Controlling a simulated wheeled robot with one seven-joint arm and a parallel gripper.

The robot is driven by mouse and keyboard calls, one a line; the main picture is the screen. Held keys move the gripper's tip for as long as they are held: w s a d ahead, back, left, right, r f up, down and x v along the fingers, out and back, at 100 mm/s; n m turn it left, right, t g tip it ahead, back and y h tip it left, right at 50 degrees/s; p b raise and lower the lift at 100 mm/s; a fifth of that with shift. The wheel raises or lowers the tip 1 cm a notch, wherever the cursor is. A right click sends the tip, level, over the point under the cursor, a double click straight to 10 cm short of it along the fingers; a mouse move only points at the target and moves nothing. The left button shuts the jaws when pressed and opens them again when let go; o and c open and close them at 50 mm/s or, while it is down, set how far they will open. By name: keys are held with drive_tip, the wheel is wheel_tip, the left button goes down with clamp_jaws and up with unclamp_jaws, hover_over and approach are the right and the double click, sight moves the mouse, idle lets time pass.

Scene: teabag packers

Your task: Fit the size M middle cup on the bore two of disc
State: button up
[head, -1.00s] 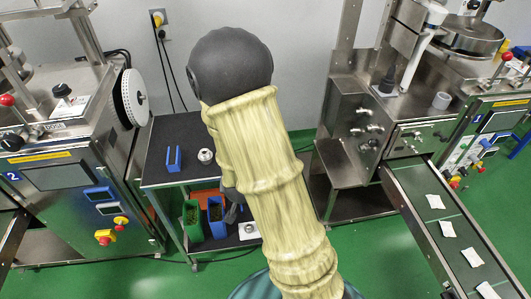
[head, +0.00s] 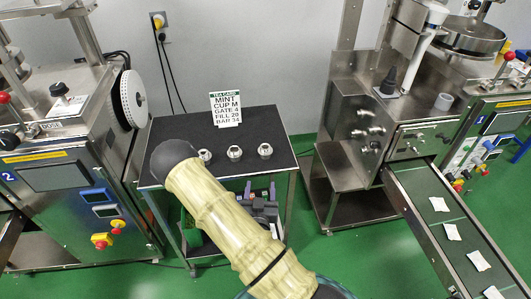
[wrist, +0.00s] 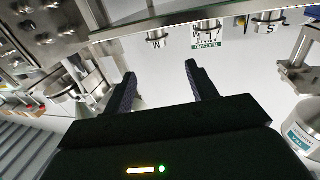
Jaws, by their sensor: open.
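Three metal cups stand in a row on the black cart top in the head view: a left cup (head: 204,155), a middle cup (head: 235,153) and a right cup (head: 265,150). The wrist view appears upside down and shows them at its top edge; the left one there (wrist: 157,40) bears a mark like M, the right one (wrist: 268,20) an S. The middle one's mark (wrist: 207,27) is unclear. My gripper (wrist: 160,70) is open and empty, apart from the cups. In the head view my arm mostly hides it. I cannot identify the disc or bore two.
A tea card (head: 225,108) reading MINT, CUP M, GATE 4, FILL 20, BAR 34 stands behind the cups. Steel machines flank the cart (head: 280,125); the left one (head: 60,175) is marked 2. A conveyor (head: 430,205) with packets runs at the right. Part of the cart top is free.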

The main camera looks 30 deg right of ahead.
drive_tip(key=shift+w, duration=0.1)
drive_tip(key=b, duration=0.5)
approach(263, 153)
drive_tip(key=x, duration=0.5)
drive_tip(key=shift+w+r, duration=0.1)
drive_tip(key=shift+r, duration=0.05)
drive_tip(key=shift+w+d, duration=0.3)
drive_tip(key=shift+w, duration=0.15)
